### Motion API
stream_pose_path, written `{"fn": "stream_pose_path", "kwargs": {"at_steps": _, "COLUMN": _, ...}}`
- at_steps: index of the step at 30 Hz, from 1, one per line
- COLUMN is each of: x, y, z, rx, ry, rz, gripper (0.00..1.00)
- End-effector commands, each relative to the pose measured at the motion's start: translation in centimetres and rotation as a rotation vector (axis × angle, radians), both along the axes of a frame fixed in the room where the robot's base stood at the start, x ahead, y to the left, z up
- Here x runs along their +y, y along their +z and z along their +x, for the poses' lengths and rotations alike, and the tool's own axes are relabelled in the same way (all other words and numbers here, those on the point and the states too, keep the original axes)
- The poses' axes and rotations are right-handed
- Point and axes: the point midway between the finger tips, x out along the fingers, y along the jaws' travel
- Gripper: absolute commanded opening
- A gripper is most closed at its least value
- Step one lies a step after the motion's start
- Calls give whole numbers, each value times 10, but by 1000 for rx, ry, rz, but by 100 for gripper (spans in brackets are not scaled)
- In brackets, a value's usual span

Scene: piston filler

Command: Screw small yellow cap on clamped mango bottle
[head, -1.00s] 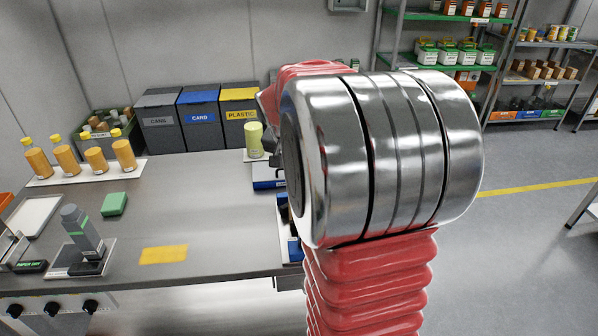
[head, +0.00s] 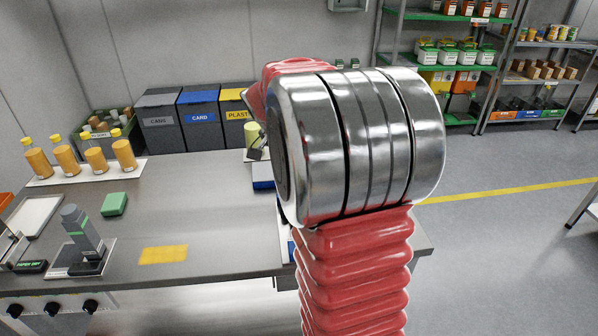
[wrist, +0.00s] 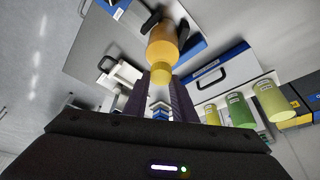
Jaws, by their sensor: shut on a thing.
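In the wrist view, my gripper (wrist: 161,84) is shut on the small yellow cap (wrist: 161,73), which sits at its fingertips. The orange mango bottle (wrist: 163,46) is just beyond the cap, between the dark jaws of a clamp (wrist: 184,32). The cap overlaps the bottle's neck end in this view; I cannot tell whether they touch or whether any thread is engaged. In the head view my arm hides the clamped bottle, the cap and nearly all of the gripper.
In the head view, several filled bottles (head: 95,155) stand on a white board at left. A yellow mat (head: 163,254) and a green block (head: 114,204) lie on the bench (head: 190,205).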

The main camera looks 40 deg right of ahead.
Motion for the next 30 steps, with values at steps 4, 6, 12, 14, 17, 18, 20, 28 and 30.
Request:
{"fn": "stream_pose_path", "kwargs": {"at_steps": 4, "x": 0, "y": -1, "z": 1, "rx": 1, "ry": -104, "rz": 1, "gripper": 0}}
{"fn": "stream_pose_path", "kwargs": {"at_steps": 6, "x": 0, "y": -1, "z": 1, "rx": 0, "ry": -158, "rz": 0, "gripper": 0}}
{"fn": "stream_pose_path", "kwargs": {"at_steps": 12, "x": 0, "y": -1, "z": 0, "rx": 0, "ry": -276, "rz": 0, "gripper": 0}}
{"fn": "stream_pose_path", "kwargs": {"at_steps": 14, "x": 0, "y": 0, "z": 0, "rx": -1, "ry": -283, "rz": -1, "gripper": 0}}
{"fn": "stream_pose_path", "kwargs": {"at_steps": 17, "x": 0, "y": 0, "z": 0, "rx": 0, "ry": -282, "rz": -1, "gripper": 0}}
{"fn": "stream_pose_path", "kwargs": {"at_steps": 18, "x": 0, "y": 0, "z": 0, "rx": 0, "ry": -282, "rz": -1, "gripper": 0}}
{"fn": "stream_pose_path", "kwargs": {"at_steps": 20, "x": 0, "y": 0, "z": 0, "rx": -1, "ry": -281, "rz": -1, "gripper": 26}}
{"fn": "stream_pose_path", "kwargs": {"at_steps": 28, "x": 0, "y": 0, "z": 0, "rx": 0, "ry": -280, "rz": 0, "gripper": 45}}
{"fn": "stream_pose_path", "kwargs": {"at_steps": 30, "x": 0, "y": 0, "z": 0, "rx": 0, "ry": -280, "rz": 0, "gripper": 46}}
